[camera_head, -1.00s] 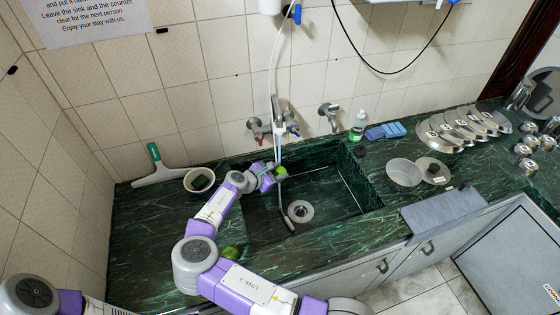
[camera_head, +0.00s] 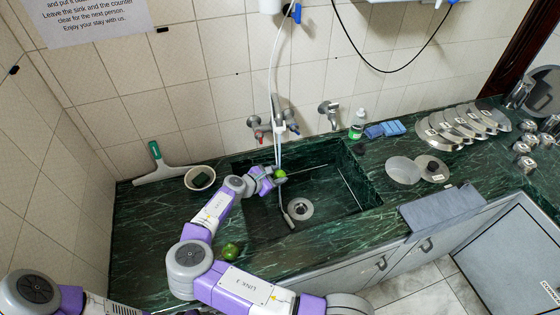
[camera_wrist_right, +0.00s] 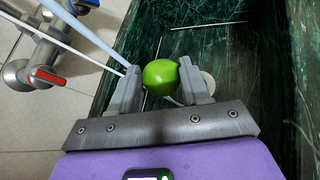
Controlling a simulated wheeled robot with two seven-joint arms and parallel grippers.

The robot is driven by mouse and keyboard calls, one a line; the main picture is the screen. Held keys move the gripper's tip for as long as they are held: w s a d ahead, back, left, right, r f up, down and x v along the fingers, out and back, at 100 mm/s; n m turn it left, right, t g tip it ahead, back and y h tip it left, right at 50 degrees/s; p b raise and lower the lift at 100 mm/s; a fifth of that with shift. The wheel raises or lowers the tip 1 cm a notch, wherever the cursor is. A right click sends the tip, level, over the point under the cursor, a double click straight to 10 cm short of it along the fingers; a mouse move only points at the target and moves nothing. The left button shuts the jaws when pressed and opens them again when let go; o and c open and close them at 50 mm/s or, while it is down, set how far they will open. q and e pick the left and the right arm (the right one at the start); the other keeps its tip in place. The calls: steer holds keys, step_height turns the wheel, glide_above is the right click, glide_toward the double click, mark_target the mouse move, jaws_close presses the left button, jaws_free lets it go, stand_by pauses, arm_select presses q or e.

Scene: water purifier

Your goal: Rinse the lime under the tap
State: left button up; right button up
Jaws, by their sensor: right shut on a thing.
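My right gripper (camera_head: 268,179) is shut on a green lime (camera_head: 280,174) and holds it above the left part of the dark green sink (camera_head: 340,182). In the right wrist view the lime (camera_wrist_right: 160,76) sits between the two grey fingertips of the right gripper (camera_wrist_right: 162,82). The tap (camera_head: 277,116) on the back wall has a long thin pale spout or hose hanging down into the sink, close beside the lime. In the wrist view this pale tube (camera_wrist_right: 82,32) passes left of the lime, near the left finger. Whether water runs cannot be told. My left gripper is out of view.
A second green fruit (camera_head: 231,250) lies on the counter beside my arm. A soap bottle (camera_head: 357,124), blue sponges (camera_head: 385,130), a grey cloth (camera_head: 442,207) and metal lids are to the right.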

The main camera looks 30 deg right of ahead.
steer(key=shift+s+a+r+p, duration=0.15)
steer(key=shift+s+r+p, duration=0.1)
steer(key=shift+r+p, duration=0.3)
steer(key=s+a+r+p, duration=0.3)
steer(key=s+r+p, duration=0.1)
steer(key=r+p, duration=0.2)
steer(key=shift+a, duration=0.25)
steer(key=shift+s, duration=0.1)
